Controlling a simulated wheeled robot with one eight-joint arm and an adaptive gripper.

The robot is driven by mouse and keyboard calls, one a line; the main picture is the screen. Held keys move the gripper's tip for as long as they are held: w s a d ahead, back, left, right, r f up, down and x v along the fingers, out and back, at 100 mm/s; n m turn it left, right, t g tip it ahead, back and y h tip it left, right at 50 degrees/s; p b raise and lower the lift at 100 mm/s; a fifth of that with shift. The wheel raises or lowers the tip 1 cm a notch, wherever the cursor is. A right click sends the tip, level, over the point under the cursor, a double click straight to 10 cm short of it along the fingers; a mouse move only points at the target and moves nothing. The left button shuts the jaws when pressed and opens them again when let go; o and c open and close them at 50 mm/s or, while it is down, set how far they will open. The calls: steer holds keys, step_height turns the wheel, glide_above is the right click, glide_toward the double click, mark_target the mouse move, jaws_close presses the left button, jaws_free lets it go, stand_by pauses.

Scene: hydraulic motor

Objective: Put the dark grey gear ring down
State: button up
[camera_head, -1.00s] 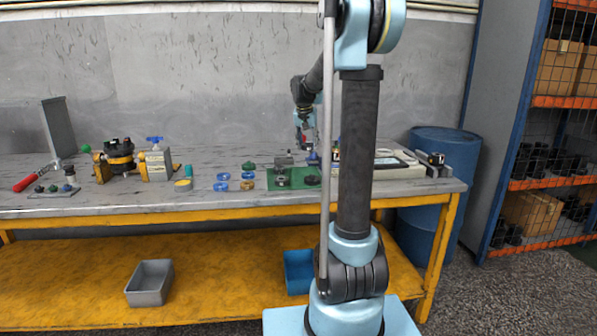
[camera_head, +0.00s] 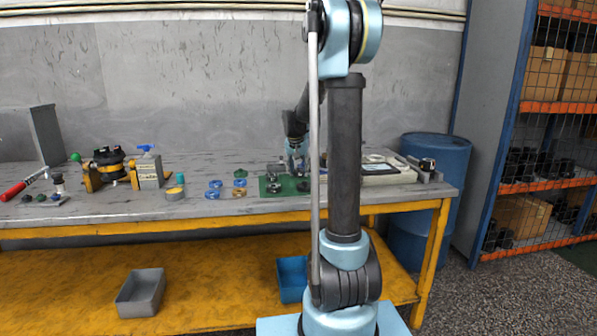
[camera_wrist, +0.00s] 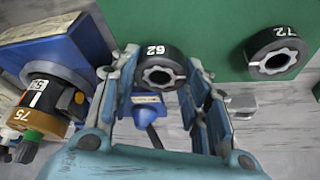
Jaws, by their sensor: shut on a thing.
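My gripper (camera_wrist: 160,78) is shut on the dark grey gear ring (camera_wrist: 158,51), marked 62, with a finger at each side of it. In the wrist view the ring appears over the edge of the green mat (camera_wrist: 215,30); I cannot tell whether it touches the mat. In the head view my gripper (camera_head: 296,162) is low above the back of the green mat (camera_head: 266,180), and the held ring is too small to make out. A second dark ring (camera_wrist: 285,38), marked 72, lies on the mat at the right of the wrist view.
A blue-and-white device (camera_wrist: 65,50) with a brown ring (camera_wrist: 38,118) marked 75 stands left of my gripper. A blue knobbed part (camera_wrist: 148,112) lies below the fingers. Several blue rings (camera_head: 212,194) lie left of the mat. Open mat shows between the two dark rings.

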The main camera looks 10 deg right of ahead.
steer(key=shift+f, duration=0.55)
steer(key=o, duration=1.4)
steer(key=shift+o, duration=0.2)
steer(key=shift+r, duration=0.3)
steer(key=v, duration=1.2)
steer(key=shift+r, duration=0.3)
steer(key=s+d+f+n+g+y, duration=0.1)
steer(key=s+f, duration=0.2)
steer(key=s, duration=0.9)
steer(key=s+d+f+n, duration=0.1)
steer(key=s+f, duration=0.3)
steer(key=s, duration=0.8)
steer(key=s+a+f+n+g, duration=0.1)
steer(key=s+f+n, duration=0.1)
steer(key=s+f, duration=1.1)
steer(key=s, duration=0.3)
steer(key=shift+s+n+y, duration=0.25)
steer(key=shift+n+y, duration=0.05)
steer(key=shift+y, duration=0.1)
